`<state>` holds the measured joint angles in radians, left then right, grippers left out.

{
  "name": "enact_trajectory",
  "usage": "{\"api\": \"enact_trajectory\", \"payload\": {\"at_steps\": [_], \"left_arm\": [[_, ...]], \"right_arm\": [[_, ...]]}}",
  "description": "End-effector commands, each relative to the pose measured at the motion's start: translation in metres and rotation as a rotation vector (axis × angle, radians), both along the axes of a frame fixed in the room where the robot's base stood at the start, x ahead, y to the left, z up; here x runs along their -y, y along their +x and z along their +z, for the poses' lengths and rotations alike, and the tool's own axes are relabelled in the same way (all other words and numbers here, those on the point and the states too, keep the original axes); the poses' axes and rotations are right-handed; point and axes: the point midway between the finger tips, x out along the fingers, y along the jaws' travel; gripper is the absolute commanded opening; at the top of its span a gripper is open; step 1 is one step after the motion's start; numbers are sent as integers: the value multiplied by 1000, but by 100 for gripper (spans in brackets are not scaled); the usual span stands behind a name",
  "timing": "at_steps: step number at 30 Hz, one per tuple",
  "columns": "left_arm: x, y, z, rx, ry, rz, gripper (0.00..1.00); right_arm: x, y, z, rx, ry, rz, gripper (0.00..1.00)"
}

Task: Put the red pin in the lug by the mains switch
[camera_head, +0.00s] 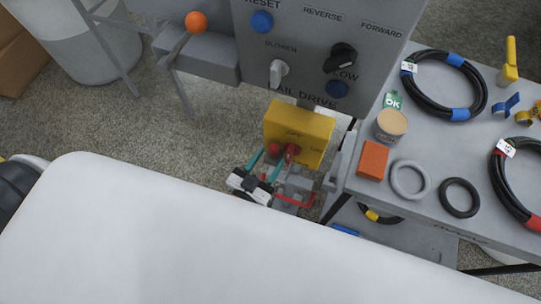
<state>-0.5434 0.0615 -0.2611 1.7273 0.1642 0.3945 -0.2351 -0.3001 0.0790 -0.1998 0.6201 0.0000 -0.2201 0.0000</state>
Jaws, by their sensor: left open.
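A yellow box (314,122), which looks like the mains switch, is on the lower front of the grey control panel. Its red handle (292,152) faces me. A smaller red part (274,149) shows just left of it; I cannot tell whether this is the red pin. A thin bent red piece (296,201) lies below the box, among grey metal parts. The lug is not clearly distinguishable. My left gripper (266,167), with teal fingers, is open just below the box's lower left corner. I cannot see anything held in it. My right gripper is not in view.
The control panel (306,72) carries knobs and buttons. A lever with an orange ball (196,22) stands at upper left. The grey table (409,150) at right holds coiled hoses, a tin (390,126), an orange block (373,160) and rings. Open floor (130,125) is at left.

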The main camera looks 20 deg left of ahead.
Motion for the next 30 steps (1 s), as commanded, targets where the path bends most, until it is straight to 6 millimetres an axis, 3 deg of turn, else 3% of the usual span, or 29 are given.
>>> {"api": "enact_trajectory", "payload": {"at_steps": [9, 15, 30], "left_arm": [[-14, -67, -2, -5, 1, 0, 48], [-19, -94, -2, -5, 1, 0, 48], [-20, -101, 0, -2, 0, 1, 48]], "right_arm": [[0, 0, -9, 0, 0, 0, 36], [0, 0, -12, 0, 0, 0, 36], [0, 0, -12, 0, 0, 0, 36]]}}
